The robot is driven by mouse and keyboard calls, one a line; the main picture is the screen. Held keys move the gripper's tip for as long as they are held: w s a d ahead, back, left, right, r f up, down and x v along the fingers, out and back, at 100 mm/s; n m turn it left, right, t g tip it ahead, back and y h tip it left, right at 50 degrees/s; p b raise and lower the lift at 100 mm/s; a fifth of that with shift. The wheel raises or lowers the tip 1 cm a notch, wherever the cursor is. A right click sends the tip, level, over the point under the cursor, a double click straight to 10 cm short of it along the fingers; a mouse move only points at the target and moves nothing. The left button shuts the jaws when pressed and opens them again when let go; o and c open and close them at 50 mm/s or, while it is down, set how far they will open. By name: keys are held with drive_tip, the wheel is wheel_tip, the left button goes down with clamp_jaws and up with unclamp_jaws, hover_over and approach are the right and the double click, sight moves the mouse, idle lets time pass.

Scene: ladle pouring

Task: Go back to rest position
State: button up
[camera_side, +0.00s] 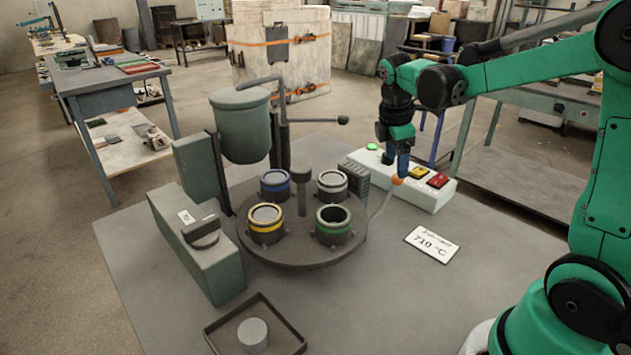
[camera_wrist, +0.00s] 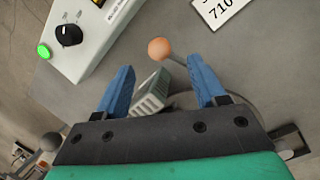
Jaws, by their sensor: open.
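My gripper (camera_side: 403,164) hangs pointing down at the right of the work table, over the front edge of the white control box. In the wrist view its two blue fingers (camera_wrist: 160,66) are spread apart with nothing clamped between them. An orange ball knob (camera_wrist: 158,48) on a thin curved rod lies just beyond and between the fingertips. In the side view the knob (camera_side: 397,180) shows right below the fingers; I cannot tell whether they touch it.
The control box (camera_side: 436,198) has a lit green lamp and yellow and red buttons. A round turntable (camera_side: 290,252) carries several banded cups, beside a green pot (camera_side: 242,128). A 710 °C card (camera_side: 432,243) and a tray (camera_side: 287,340) lie on the table.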

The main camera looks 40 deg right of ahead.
drive_tip(key=shift+a, duration=0.15)
drive_tip(key=s+a+m+t+y, duration=0.1)
drive_tip(key=s+a+m+t, duration=0.1)
drive_tip(key=a+m, duration=0.3)
drive_tip(key=s+a+r+m+t+y, duration=0.1)
drive_tip(key=s+a+m+t, duration=0.2)
drive_tip(key=a, duration=0.7)
drive_tip(key=shift+s+r+m+t+y, duration=0.15)
drive_tip(key=shift+r+m+t+y, duration=0.2)
drive_tip(key=shift+m+t, duration=0.9)
drive_tip(key=shift+a+m+g, duration=0.1)
drive_tip(key=shift+m+g, duration=0.15)
